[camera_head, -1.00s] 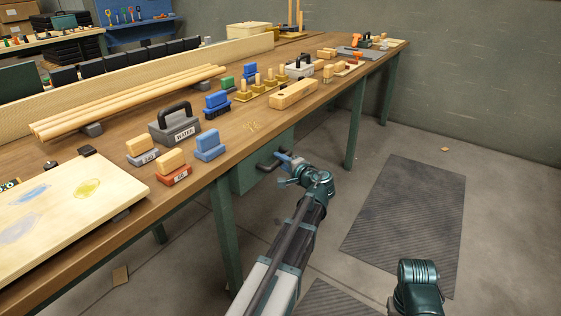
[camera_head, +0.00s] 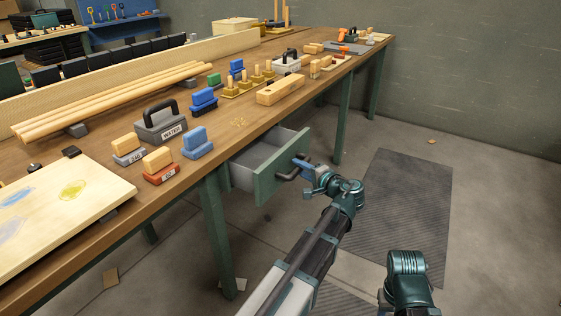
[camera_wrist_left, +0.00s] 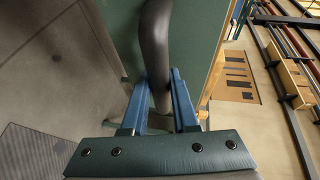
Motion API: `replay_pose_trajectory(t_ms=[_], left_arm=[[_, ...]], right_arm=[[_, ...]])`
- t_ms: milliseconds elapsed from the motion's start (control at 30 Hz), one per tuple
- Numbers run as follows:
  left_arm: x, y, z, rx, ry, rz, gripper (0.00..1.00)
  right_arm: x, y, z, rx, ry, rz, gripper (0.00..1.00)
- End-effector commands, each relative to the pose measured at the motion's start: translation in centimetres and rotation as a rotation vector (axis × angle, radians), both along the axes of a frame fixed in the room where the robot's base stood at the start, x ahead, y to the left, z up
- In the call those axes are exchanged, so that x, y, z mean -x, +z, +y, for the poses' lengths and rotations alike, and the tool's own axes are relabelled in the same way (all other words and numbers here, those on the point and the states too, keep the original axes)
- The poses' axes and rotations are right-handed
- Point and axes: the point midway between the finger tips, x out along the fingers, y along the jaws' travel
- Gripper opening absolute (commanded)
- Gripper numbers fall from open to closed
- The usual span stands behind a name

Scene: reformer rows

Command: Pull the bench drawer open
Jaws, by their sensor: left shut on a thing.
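The bench drawer (camera_head: 266,184) has a green front and grey inner walls and stands partly out from under the wooden bench top. Its dark bar handle (camera_head: 286,175) sticks out from the front. My left gripper (camera_head: 300,166) is at the handle, with its blue fingers on it. In the left wrist view the handle (camera_wrist_left: 156,40) runs down between the two blue fingertips of my left gripper (camera_wrist_left: 160,85), and the green drawer front (camera_wrist_left: 196,45) lies behind it. The fingers are shut on the handle. Part of my right arm shows at lower right, but its gripper is out of view.
The bench top (camera_head: 225,140) holds a grey water box (camera_head: 160,125), blue and red blocks with wooden tops, a long wooden block (camera_head: 281,90) and a pale board (camera_head: 60,205). A green bench leg (camera_head: 219,240) stands left of the drawer.

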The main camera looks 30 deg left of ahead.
Motion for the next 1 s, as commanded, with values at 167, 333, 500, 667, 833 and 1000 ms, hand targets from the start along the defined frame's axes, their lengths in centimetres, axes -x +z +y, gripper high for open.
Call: replay_pose_trajectory(t_ms=[167,333,500,667,833,1000], left_arm=[[0.3,-0.1,-4.5,0.002,-0.003,0.0,0.0],[0.5,-0.1,-7.2,0.002,-0.002,0.0,0.0],[0.7,-0.1,-8.6,0.002,0.0,0.0,0.0],[0.7,-0.1,-8.9,0.002,0.001,0.0,0.0],[0.8,-0.1,-8.9,0.002,0.002,0.0,0.0],[0.7,-0.1,-8.9,0.002,0.002,0.0,0.38]], right_arm=[[0.0,0.0,0.0,0.0,0.0,0.0,0.5],[0.0,0.0,0.0,0.0,0.0,0.0,0.5],[0.0,0.0,0.0,0.0,0.0,0.0,0.5],[0.0,0.0,0.0,0.0,0.0,0.0,0.5],[0.0,0.0,0.0,0.0,0.0,0.0,0.5],[0.0,0.0,0.0,0.0,0.0,0.0,0.5]])
